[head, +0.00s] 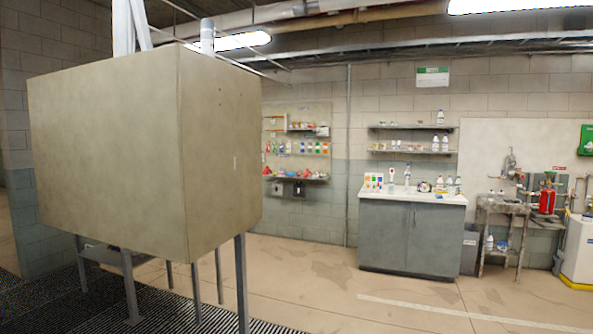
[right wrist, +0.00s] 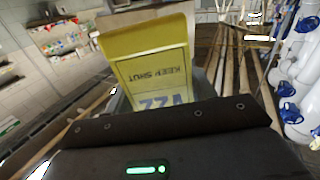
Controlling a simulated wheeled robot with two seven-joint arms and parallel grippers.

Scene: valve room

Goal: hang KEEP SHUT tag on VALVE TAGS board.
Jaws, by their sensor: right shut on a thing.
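The yellow KEEP SHUT tag (right wrist: 150,62) fills the upper middle of the right wrist view, its lettering upside down. Larger characters below the words are partly cut off by the dark gripper body. My right gripper (right wrist: 160,98) is shut on the tag; its fingertips are mostly hidden. In the head view neither gripper shows. A wall board (head: 297,140) with small coloured items hangs on the back wall; its lettering is too small to read, so I cannot tell if it is the VALVE TAGS board.
A large beige box on legs (head: 110,150) stands close at left. A grey cabinet with a sink (head: 410,238), wall shelves (head: 411,126) and a bench (head: 503,207) line the back wall. White pipework with blue parts (right wrist: 300,75) is at right in the wrist view. Floor (head: 330,290) ahead is clear.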

